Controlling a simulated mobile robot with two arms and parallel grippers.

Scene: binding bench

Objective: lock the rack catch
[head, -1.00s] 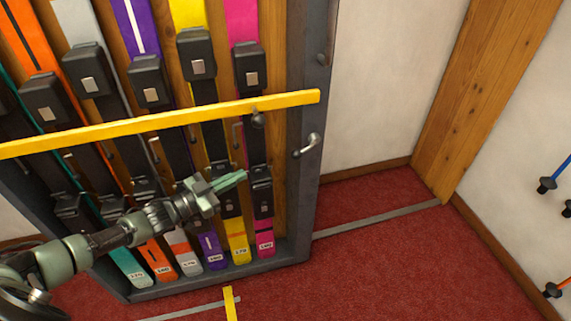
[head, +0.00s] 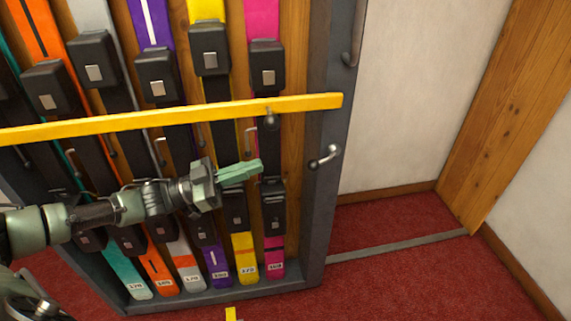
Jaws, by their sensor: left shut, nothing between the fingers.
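The rack (head: 320,230) is a dark grey frame holding several coloured skis upright. A yellow bar (head: 180,117) lies across the front of the skis, its right end at the rack's right post. A small silver lever (head: 325,157), which looks like the catch, sits on that post below the bar's end. It slants up to the right. My left gripper (head: 258,167) has green fingers that are shut and empty. It is in front of the skis, left of the lever and apart from it, at about the same height in the picture. My right gripper is not in view.
A dark handle (head: 352,35) is higher on the right post. Right of the rack are a white wall (head: 410,90), a wooden post (head: 510,100) and clear red floor (head: 420,280).

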